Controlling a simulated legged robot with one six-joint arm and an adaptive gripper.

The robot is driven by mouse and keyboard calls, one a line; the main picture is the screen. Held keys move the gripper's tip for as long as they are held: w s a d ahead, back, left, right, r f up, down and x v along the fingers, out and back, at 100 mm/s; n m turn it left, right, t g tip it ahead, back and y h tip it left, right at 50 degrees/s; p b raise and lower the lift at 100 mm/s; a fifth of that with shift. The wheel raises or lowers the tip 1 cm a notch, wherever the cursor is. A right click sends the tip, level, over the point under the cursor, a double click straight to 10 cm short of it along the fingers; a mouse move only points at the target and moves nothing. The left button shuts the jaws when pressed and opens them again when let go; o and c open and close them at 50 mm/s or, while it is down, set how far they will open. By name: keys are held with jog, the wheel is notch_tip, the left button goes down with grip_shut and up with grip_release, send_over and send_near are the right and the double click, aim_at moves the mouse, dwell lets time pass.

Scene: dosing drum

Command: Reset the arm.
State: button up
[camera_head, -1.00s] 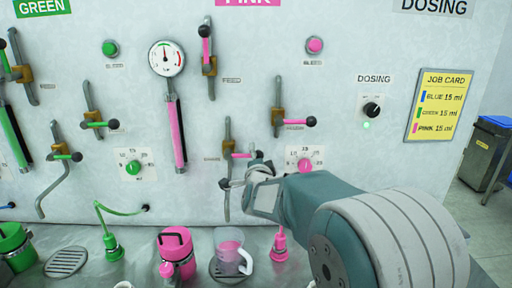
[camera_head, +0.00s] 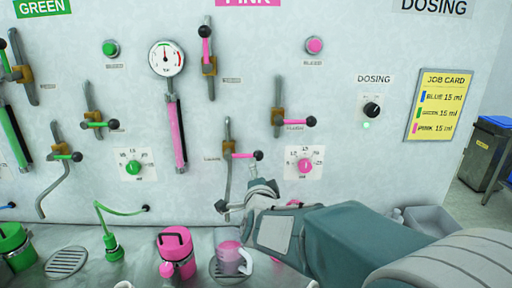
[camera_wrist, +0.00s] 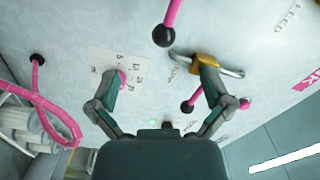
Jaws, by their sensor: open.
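My gripper (camera_head: 243,199) is open and empty in front of the panel, just below the pink lower lever (camera_head: 244,156) with its black knob. It is apart from that lever in the head view. In the wrist view my two fingers (camera_wrist: 164,78) are spread wide, with nothing between them. My forearm reaches across the lower right of the head view and hides part of the bench.
The panel carries several levers, a gauge (camera_head: 166,58), a pink dial (camera_head: 305,167) and a dosing knob (camera_head: 372,109). A grey bin (camera_head: 428,220) shows at right.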

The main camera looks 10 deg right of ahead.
jog(key=shift+s, duration=0.15)
jog(key=s+f+n+g+y, duration=0.1)
jog(key=s+n+g, duration=0.3)
jog(key=s, duration=0.6)
jog(key=s+f+n+g+y, duration=0.1)
jog(key=s+f+n+g, duration=0.2)
jog(key=s+n, duration=0.3)
jog(key=s+f+n+g+y, duration=0.1)
jog(key=s+f+n+g, duration=0.2)
jog(key=s, duration=1.1)
jog(key=n+g, duration=0.2)
jog(key=n, duration=0.1)
jog(key=shift+d, duration=0.35)
